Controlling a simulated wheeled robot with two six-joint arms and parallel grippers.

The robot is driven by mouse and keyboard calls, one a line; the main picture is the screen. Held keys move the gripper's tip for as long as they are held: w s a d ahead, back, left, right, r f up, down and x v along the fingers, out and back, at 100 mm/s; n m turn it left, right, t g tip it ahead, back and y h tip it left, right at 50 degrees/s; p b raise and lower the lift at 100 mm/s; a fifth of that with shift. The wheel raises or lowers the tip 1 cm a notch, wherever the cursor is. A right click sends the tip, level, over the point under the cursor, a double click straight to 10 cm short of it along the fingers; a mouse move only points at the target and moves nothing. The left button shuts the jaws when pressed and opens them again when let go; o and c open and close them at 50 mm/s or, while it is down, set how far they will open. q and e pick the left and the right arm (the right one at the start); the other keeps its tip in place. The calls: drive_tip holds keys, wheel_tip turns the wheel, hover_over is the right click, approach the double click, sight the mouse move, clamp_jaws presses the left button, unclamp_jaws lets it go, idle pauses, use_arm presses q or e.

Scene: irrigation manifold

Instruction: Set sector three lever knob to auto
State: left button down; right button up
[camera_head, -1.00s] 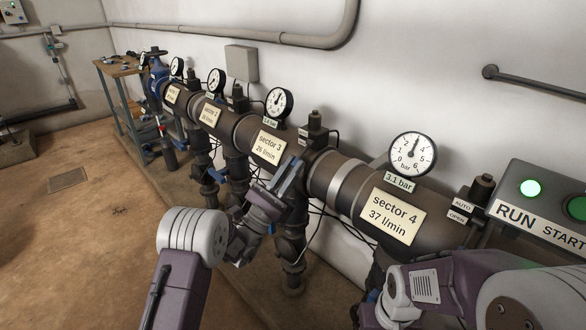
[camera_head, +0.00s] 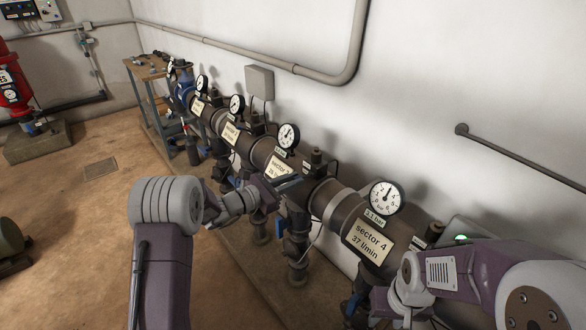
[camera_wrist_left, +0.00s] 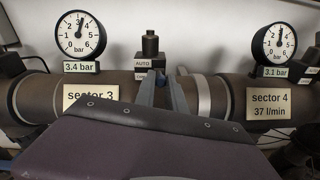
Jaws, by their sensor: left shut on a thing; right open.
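In the head view my left gripper (camera_head: 292,183) reaches the pipe just right of the sector 3 plate (camera_head: 279,168); the knob is too small or hidden there. The black valve top (camera_wrist_left: 150,43) stands upright behind the knob. My right gripper (camera_head: 380,301) is low at the right, its fingers mostly hidden.
The sector 4 plate (camera_head: 368,243) and its gauge (camera_head: 385,197) are right of the left gripper. The sector 3 gauge (camera_wrist_left: 80,35) reads near 3.4 bar. A control box (camera_head: 462,235) is partly behind my right arm.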

use_arm(q)
drive_tip(key=r+y+p, duration=0.1)
drive_tip(key=p, duration=0.1)
drive_tip(key=r+g+p, duration=0.1)
drive_tip(key=p, duration=0.2)
drive_tip(key=r+g+y+p, duration=0.1)
drive_tip(key=p, duration=0.1)
drive_tip(key=shift+w+d+y+p, duration=0.3)
drive_tip(key=shift+d+p, duration=0.05)
drive_tip(key=shift+w+f+g+p, duration=0.1)
drive_tip(key=shift+g+p, duration=0.3)
drive_tip(key=shift+p, duration=0.15)
drive_tip(key=shift+y, duration=0.3)
drive_tip(key=c, duration=1.4)
unclamp_jaws()
drive_tip(key=shift+d, duration=0.1)
drive_tip(key=v, duration=0.9)
